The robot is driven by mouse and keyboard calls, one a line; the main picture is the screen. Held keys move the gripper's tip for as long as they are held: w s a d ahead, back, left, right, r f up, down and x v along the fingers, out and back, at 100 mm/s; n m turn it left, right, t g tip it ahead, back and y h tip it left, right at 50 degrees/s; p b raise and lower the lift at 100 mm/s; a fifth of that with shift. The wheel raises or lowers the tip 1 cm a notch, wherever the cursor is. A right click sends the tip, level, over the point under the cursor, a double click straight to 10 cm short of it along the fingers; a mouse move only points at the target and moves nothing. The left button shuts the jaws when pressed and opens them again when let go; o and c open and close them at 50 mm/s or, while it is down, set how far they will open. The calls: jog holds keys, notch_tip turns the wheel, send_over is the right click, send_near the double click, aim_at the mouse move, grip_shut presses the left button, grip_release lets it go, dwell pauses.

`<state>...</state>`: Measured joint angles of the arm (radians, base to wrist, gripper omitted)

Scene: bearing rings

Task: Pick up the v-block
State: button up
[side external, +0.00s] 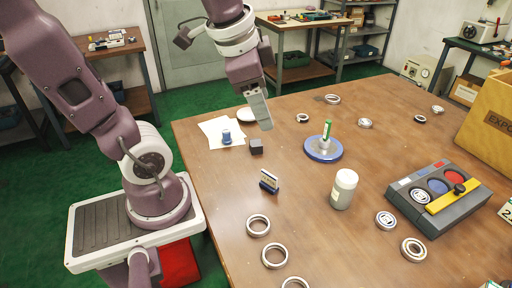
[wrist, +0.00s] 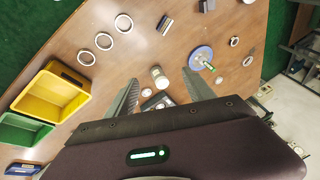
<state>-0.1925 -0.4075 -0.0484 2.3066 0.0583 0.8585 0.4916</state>
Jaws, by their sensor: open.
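A small dark block, which I take as the v-block (side external: 256,146), sits on the brown table near its back left part, beside a sheet of white paper. Its groove is too small to make out. In the wrist view the dark block (wrist: 207,5) shows at the top edge, partly cut off. My gripper (side external: 264,122) is in the air above the table, apart from the block, and appears just behind and above it in the side view. In the wrist view my gripper (wrist: 159,77) has its two fingers spread, with nothing held between them.
A blue round dish (side external: 323,155) with a green-topped item stands right of the block. A white jar (side external: 343,189), a grey tray (side external: 437,200) and several bearing rings (side external: 274,256) are spread around. Paper (side external: 215,130) lies left.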

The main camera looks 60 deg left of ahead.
jog(key=w+a+f+m+g, duration=0.2)
jog(key=w+a+f+m, duration=0.35)
jog(key=w+a, duration=0.4)
jog(key=m+g+h, duration=0.1)
jog(key=m+g, duration=0.1)
jog(key=m, duration=0.9)
send_over(256, 142)
jog(key=shift+n, duration=0.25)
jog(key=f, duration=1.9)
jog(key=shift+w+d+f, duration=0.1)
jog(key=shift+d+f, duration=0.3)
jog(key=f, duration=0.7)
jog(key=shift+s+a+f, duration=0.1)
jog(key=shift+s+f, duration=0.2)
jog(key=shift+f, duration=0.1)
jog(key=shift+c, duration=0.4)
jog(key=shift+r, duration=0.1)
grip_shut()
